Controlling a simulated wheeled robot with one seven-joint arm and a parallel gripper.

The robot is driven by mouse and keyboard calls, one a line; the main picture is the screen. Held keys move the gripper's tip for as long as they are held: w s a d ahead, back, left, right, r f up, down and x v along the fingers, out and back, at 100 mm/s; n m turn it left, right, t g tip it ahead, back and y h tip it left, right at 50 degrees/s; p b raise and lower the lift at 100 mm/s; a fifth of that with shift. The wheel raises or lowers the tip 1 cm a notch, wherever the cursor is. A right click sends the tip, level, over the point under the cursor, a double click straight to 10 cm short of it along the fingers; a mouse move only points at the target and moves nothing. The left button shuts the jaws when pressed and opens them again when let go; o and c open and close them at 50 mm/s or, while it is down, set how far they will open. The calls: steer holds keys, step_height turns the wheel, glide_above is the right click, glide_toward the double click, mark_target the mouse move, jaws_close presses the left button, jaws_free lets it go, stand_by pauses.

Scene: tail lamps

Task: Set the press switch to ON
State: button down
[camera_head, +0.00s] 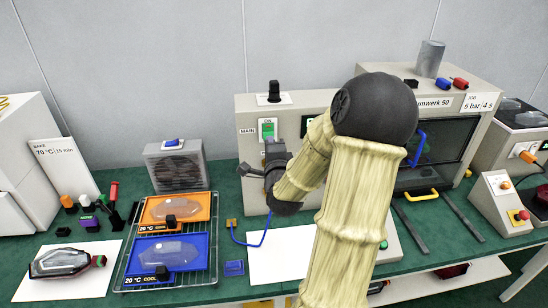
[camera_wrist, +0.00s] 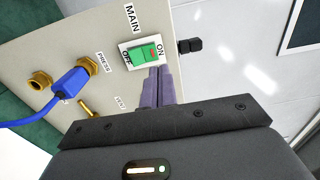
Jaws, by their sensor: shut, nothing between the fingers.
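The green rocker switch (camera_head: 268,129) sits on the front panel of the grey machine, beside a MAIN label and under an ON label. In the wrist view the switch (camera_wrist: 144,54) lies in a white frame marked ON at one end and OFF at the other. Which side is pressed in, I cannot tell for sure. My gripper (camera_head: 272,150) is just below the switch in the head view. In the wrist view its grey-purple fingers (camera_wrist: 156,72) are closed together and empty, with tips at the rocker's edge. Whether they touch it is unclear.
A blue plug (camera_wrist: 70,84) with a cable sits in a brass socket by the PRESS label. A brass toggle (camera_wrist: 85,107) is close by. A black knob (camera_head: 274,90) stands on top of the machine. A rack with orange and blue trays (camera_head: 170,250) lies to the left.

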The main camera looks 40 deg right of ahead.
steer(key=b+v, duration=0.1)
steer(key=v, duration=0.1)
steer(key=b+v, duration=0.2)
steer(key=shift+s+r, duration=0.2)
steer(key=shift+s, duration=0.1)
steer(key=shift+s, duration=0.1)
stand_by(0.7)
